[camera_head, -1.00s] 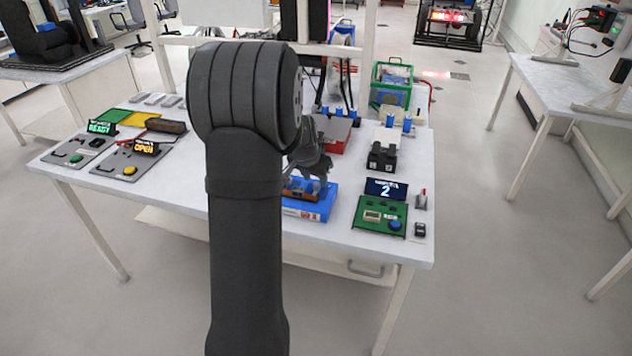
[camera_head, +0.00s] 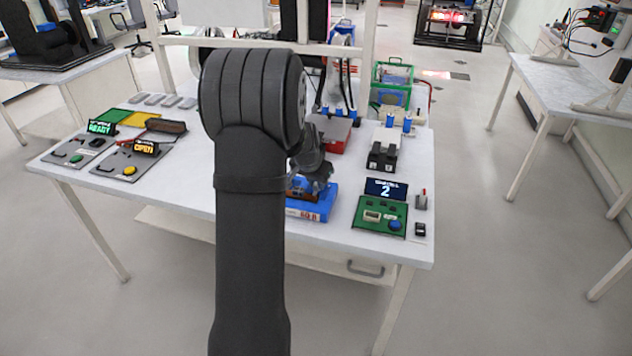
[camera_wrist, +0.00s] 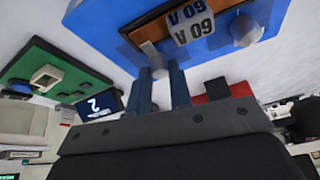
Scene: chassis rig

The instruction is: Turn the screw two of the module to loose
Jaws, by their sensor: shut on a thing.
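The module (camera_wrist: 150,28) is a brown block in a blue base (camera_wrist: 115,22), with a white "60 A" label (camera_wrist: 190,24). Two pale grey screw heads show on it in the wrist view: one (camera_wrist: 152,52) at my fingertips, the other (camera_wrist: 244,30) farther right. My gripper (camera_wrist: 160,72) is shut on the screw head at its fingertips. No numbering of the screws is legible. In the head view my gripper (camera_head: 318,183) is over the right part of the blue base (camera_head: 308,210), and my arm hides its left side.
Right of the base are a green board (camera_head: 380,216) with a blue button, a display reading 2 (camera_head: 386,189) and a black block (camera_head: 382,156). A red box (camera_head: 335,135) stands behind. Two panels with lit signs are at left. The table front is clear.

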